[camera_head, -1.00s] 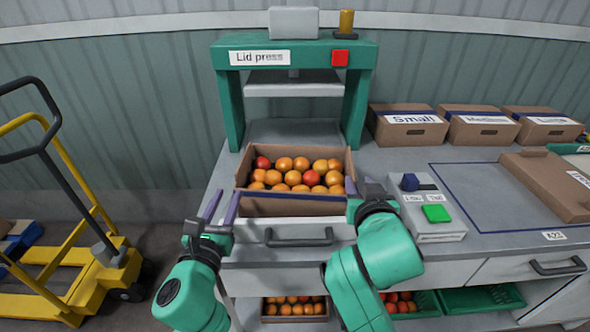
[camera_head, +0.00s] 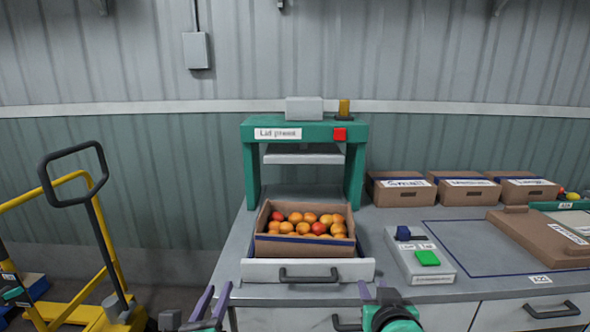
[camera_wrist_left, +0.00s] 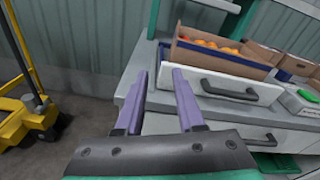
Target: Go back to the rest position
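My left gripper (camera_head: 212,291) is low in the head view, left of the press drawer. Its two purple fingers stand apart with nothing between them, as the left wrist view (camera_wrist_left: 157,76) also shows. My right gripper (camera_head: 376,289) is at the bottom edge, in front of the bench; its fingers look apart and empty. The open cardboard box (camera_head: 305,246) of orange and red tomatoes sits on the pulled-out drawer (camera_head: 345,271) of the lid press (camera_head: 252,172). Both grippers are clear of the box. Most of both arms is out of view.
A control box (camera_head: 418,262) with a green button is right of the drawer. Several cartons (camera_head: 402,193) stand along the back right, and a flat cardboard lid (camera_head: 540,240) lies at the right. A yellow pallet truck (camera_head: 108,262) stands at the left.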

